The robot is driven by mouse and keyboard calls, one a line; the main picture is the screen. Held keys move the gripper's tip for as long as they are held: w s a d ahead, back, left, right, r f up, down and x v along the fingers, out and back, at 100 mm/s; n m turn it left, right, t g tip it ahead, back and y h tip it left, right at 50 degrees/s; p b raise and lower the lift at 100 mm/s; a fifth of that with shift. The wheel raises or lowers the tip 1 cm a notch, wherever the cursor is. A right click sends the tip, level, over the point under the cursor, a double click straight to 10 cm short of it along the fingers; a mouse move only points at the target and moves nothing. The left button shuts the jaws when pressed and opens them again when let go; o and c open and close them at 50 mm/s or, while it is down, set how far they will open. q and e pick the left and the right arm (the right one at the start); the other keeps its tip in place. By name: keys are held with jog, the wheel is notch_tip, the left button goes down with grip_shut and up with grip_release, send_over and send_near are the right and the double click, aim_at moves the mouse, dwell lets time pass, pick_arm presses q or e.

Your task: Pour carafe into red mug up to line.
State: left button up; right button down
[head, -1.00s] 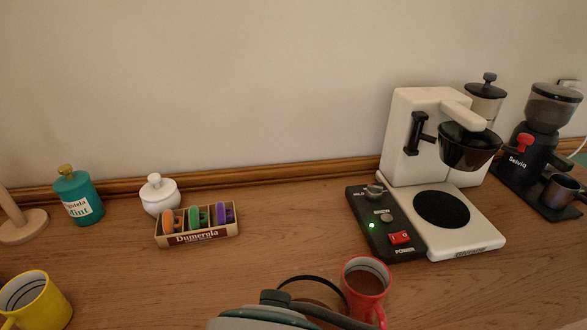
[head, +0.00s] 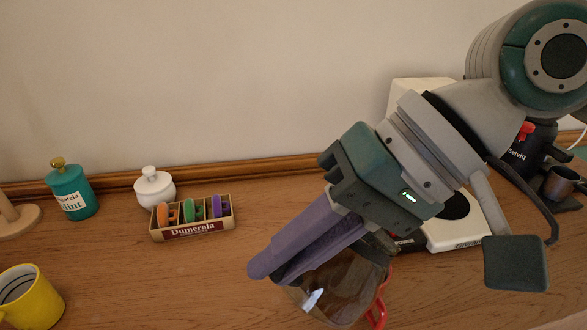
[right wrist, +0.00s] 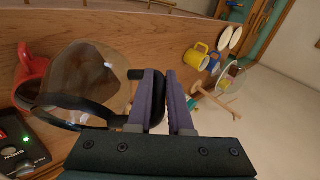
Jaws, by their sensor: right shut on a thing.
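My right gripper (head: 272,272), with purple fingers, reaches in from the upper right in the head view. It is shut on the black handle of the glass carafe (head: 340,285). The carafe hangs tilted at the bottom centre and looks brownish inside. The right wrist view shows the gripper (right wrist: 160,78) and the carafe (right wrist: 92,75) close beside the red mug (right wrist: 31,76). In the head view the carafe and gripper hide most of the red mug (head: 378,308); only red edges and its handle show. The mug's line and level are hidden. My left gripper is out of view.
The coffee maker (head: 465,233) is largely behind my right arm. A yellow mug (head: 30,298) stands at the lower left. A teal jar (head: 72,190), a white sugar bowl (head: 154,188) and a capsule box (head: 192,225) stand towards the wall. The counter between is clear.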

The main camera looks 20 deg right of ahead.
jog(key=shift+w+d+f+y+b, duration=0.1)
jog(key=shift+d+y+b, duration=0.2)
jog(key=shift+d, duration=0.05)
jog(key=shift+d+r+y, duration=0.1)
jog(key=shift+r+y, duration=0.2)
jog(key=shift+r, duration=0.05)
jog(key=shift+w+d+r+y, duration=0.15)
jog(key=shift+d+y, duration=0.15)
jog(key=shift+y, duration=0.1)
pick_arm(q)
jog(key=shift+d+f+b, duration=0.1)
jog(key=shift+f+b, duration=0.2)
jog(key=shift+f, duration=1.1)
pick_arm(e)
jog(key=shift+d+r+m+y, duration=0.3)
jog(key=shift+r+y, duration=0.1)
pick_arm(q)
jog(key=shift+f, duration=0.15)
pick_arm(e)
jog(key=shift+w+d+r, duration=0.1)
jog(key=shift+d+r, duration=0.15)
